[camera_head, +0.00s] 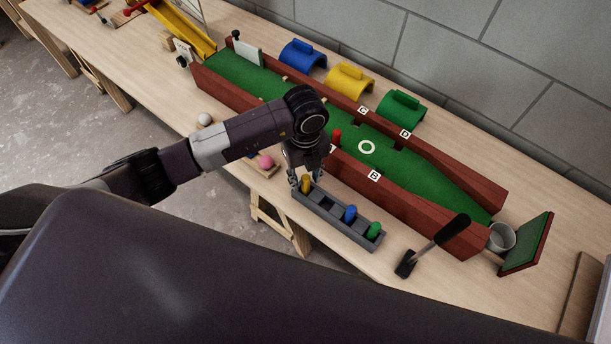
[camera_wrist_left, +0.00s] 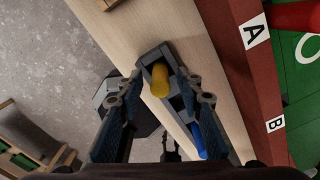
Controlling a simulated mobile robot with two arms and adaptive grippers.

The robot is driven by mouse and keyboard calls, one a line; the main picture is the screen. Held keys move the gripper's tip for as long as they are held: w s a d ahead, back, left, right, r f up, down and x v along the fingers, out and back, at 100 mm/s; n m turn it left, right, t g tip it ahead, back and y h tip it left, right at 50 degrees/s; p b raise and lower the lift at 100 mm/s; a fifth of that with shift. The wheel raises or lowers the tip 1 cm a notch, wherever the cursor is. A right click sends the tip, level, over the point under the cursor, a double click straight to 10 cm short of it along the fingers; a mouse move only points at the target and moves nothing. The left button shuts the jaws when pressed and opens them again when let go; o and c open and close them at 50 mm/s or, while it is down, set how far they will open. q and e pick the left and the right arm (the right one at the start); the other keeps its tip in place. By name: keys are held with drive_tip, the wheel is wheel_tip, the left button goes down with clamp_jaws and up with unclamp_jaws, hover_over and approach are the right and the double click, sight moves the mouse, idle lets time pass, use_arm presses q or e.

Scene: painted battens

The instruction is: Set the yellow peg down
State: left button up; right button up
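The yellow peg (camera_head: 306,185) stands in the far-left end compartment of a grey tray (camera_head: 328,216). It also shows in the left wrist view (camera_wrist_left: 160,80). My left gripper (camera_head: 305,182) is at that end of the tray. In the left wrist view its two fingers (camera_wrist_left: 160,84) are spread on either side of the yellow peg, with gaps visible beside it, so it looks open and not clamped. A blue peg (camera_head: 350,214) and a green peg (camera_head: 374,231) stand in the compartments at the tray's other end. My right gripper is not in view.
A green lane with dark red walls (camera_head: 425,205) runs behind the tray, with a red peg (camera_head: 337,137) at letter A. A small mallet (camera_head: 432,246) lies right of the tray. A pink ball (camera_head: 265,162) sits to the left. The table's front edge is close.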

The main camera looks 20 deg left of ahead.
use_arm(q)
drive_tip(key=shift+r, duration=0.1)
wheel_tip(320, 180, up, 12)
drive_tip(key=b, duration=0.1)
idle(0.4)
drive_tip(key=shift+r, duration=0.1)
